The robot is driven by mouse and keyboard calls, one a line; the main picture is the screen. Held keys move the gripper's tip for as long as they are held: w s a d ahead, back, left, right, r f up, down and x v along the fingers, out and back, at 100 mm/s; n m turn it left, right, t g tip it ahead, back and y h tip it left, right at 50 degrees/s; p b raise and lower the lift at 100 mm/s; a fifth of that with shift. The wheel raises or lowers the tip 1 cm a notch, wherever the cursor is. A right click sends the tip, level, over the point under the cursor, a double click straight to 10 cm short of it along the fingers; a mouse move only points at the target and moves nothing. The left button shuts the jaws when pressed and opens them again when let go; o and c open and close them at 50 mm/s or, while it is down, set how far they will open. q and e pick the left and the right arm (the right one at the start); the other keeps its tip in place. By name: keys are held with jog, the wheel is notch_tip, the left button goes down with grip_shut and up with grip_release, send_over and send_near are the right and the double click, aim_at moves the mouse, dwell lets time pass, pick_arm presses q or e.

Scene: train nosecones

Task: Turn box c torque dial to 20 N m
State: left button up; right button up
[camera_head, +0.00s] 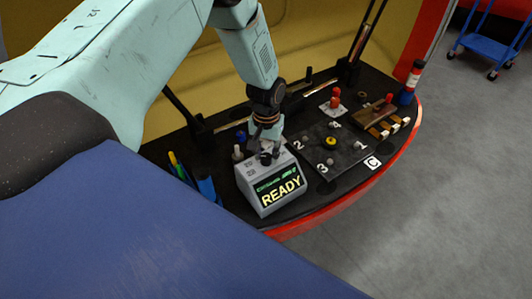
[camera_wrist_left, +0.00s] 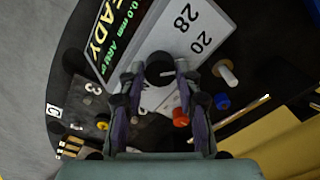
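The grey torque box (camera_head: 252,182) stands on the black workbench, its green-lit display (camera_head: 279,191) reading READY. A black round dial (camera_head: 265,158) is on its top; it also shows in the left wrist view (camera_wrist_left: 160,68). The numbers 28 and 20 are printed on the white panel beside it. My left gripper (camera_head: 267,143) points down at the dial from above. In the left wrist view its two fingers (camera_wrist_left: 160,72) are apart, one on each side of the dial. I cannot tell if they touch it. My right gripper is not in view.
A dark plate (camera_head: 345,160) with numbered posts and a yellow knob (camera_head: 329,142) lies right of the box, near a C label (camera_head: 372,163). Pens stand in a blue holder (camera_head: 207,188) on the left. A red-knobbed fixture (camera_head: 335,98) stands behind. The bench has a red curved edge (camera_head: 340,203).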

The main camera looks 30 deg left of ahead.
aim_at(266, 157)
pick_arm(q)
jog(key=o, duration=0.4)
jog(key=shift+c, duration=0.2)
notch_tip(266, 157, up, 12)
dwell(0.4)
dwell(0.4)
